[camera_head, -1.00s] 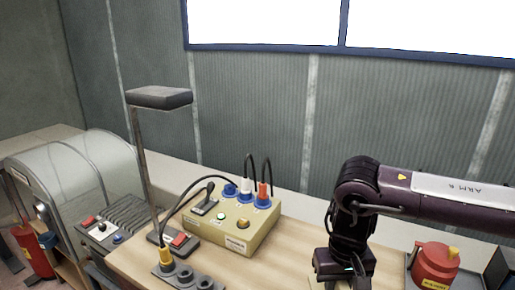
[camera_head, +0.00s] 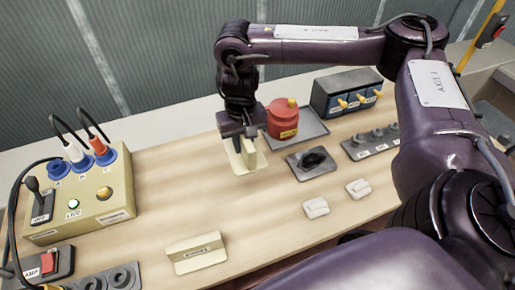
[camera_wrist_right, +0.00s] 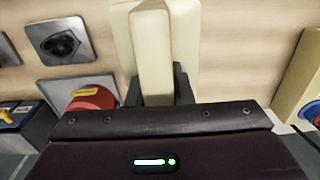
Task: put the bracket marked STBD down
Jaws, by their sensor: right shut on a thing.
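My right gripper (camera_head: 245,136) is shut on a cream angled bracket (camera_head: 241,158), above the wooden bench behind its middle. The held bracket also shows in the right wrist view (camera_wrist_right: 152,50), between the dark fingers (camera_wrist_right: 156,92). No marking on it can be read, and I cannot tell whether it touches the bench. A second cream bracket (camera_head: 197,258) lies at the front of the bench with a dark label too small to read. My left gripper is out of view.
A cream switch box (camera_head: 80,208) with plugs stands left. A red pot (camera_head: 282,118) on a tray, a dark plate with a black part (camera_head: 313,161), and two small white blocks (camera_head: 316,208) (camera_head: 358,188) are right of the bracket. Bare bench (camera_head: 255,215) lies in front.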

